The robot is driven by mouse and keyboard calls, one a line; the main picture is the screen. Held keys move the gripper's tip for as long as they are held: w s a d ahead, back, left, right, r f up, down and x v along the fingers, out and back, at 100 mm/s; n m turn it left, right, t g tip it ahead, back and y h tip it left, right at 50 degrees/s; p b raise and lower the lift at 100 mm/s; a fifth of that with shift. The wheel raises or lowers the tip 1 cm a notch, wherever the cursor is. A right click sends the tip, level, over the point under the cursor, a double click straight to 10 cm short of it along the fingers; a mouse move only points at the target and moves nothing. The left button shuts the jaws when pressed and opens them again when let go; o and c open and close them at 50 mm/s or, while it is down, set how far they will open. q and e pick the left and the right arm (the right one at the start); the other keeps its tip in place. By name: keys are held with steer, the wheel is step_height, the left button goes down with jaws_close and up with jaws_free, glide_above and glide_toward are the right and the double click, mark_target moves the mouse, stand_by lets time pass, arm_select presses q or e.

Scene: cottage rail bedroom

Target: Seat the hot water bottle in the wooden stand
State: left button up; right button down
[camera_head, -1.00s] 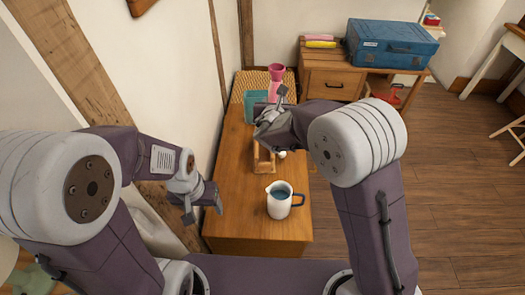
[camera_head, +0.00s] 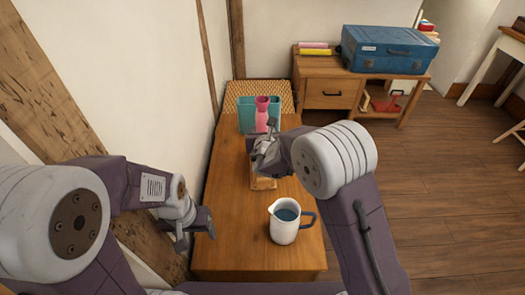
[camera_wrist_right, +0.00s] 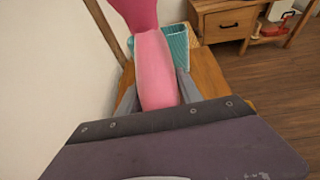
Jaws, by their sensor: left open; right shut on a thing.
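The pink hot water bottle (camera_head: 262,115) is upright in my right gripper (camera_head: 268,135), in front of teal containers in the head view. In the right wrist view the bottle (camera_wrist_right: 156,65) stands between the two grey fingers, which are shut on it. The wooden stand (camera_head: 262,184) is on the wooden cabinet top, nearer to me than the bottle and partly hidden by my right gripper and wrist. My left gripper (camera_head: 194,233) is open and empty at the cabinet's left edge.
Teal containers (camera_head: 245,114) stand at the cabinet's far end by a woven surface (camera_head: 258,90). A white jug (camera_head: 283,227) with a dark handle stands near the front edge. A wall runs along the left. A desk (camera_head: 330,92) with a blue case (camera_head: 388,50) is at the back right.

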step_height(320, 180, down, 5)
steer(key=shift+f+b, duration=0.1)
steer(key=shift+b, duration=0.65)
steer(key=shift+f, duration=0.2)
steer(key=c, duration=0.8)
jaws_free()
steer(key=shift+r, duration=0.2)
